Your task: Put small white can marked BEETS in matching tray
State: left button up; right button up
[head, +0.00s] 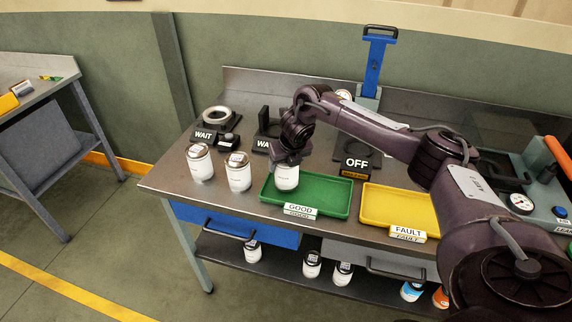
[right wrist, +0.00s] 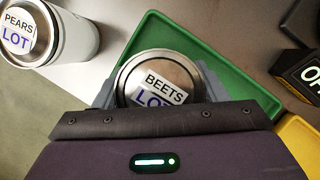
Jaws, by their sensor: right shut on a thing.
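A small white can marked BEETS (right wrist: 160,80) is between the fingers of my right gripper (right wrist: 158,95) in the right wrist view. In the head view my right gripper (head: 288,160) is shut on this can (head: 286,178), which is upright at the left part of the green tray (head: 325,195) labelled GOOD. I cannot tell whether the can's base touches the tray floor. A yellow tray (head: 375,207) labelled FAULT stands to the right. My left gripper is not in view.
Two white cans (head: 200,163) (head: 238,172) stand left of the green tray; one nearby is marked PEARS (right wrist: 50,32). Black fixtures marked WAIT (head: 207,134) and OFF (head: 355,160) stand behind. Several cans sit on the lower shelf (head: 300,275). A gauge (head: 521,203) is at right.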

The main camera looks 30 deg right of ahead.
jog(key=shift+f, duration=0.7)
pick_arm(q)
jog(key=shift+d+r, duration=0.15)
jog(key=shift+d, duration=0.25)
pick_arm(e)
jog(key=shift+f, duration=0.2)
jog(key=o, duration=1.4)
jog(key=shift+c, duration=0.2)
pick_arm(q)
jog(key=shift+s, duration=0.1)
